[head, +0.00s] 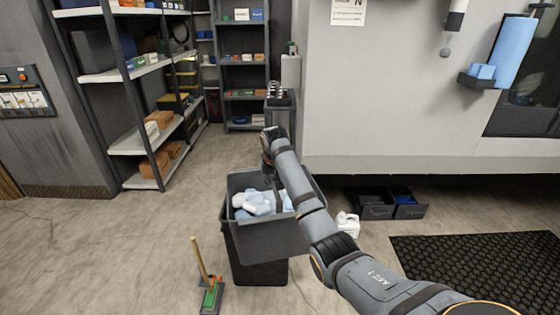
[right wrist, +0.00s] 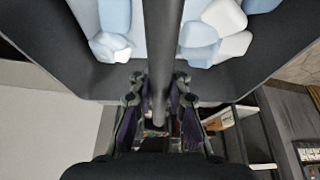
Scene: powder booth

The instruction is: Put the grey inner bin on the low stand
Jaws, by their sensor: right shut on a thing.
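The grey inner bin (head: 272,238) is in the middle of the head view, filled with white and light blue crumpled pieces (head: 256,203). It sits over a black outer bin (head: 256,272) and looks slightly tilted; whether it still touches that bin I cannot tell. My right gripper (head: 268,178) is over the bin's far part, partly hidden by its own arm. In the right wrist view its fingers (right wrist: 158,88) are shut on the grey bar handle (right wrist: 163,40) that crosses the bin. I cannot make out the low stand for certain. My left gripper is out of view.
A broom or brush with a wooden handle (head: 200,262) stands left of the bins. A white jug (head: 347,223) and open dark drawers (head: 376,211) are to the right. A black mat (head: 480,262) lies at right.

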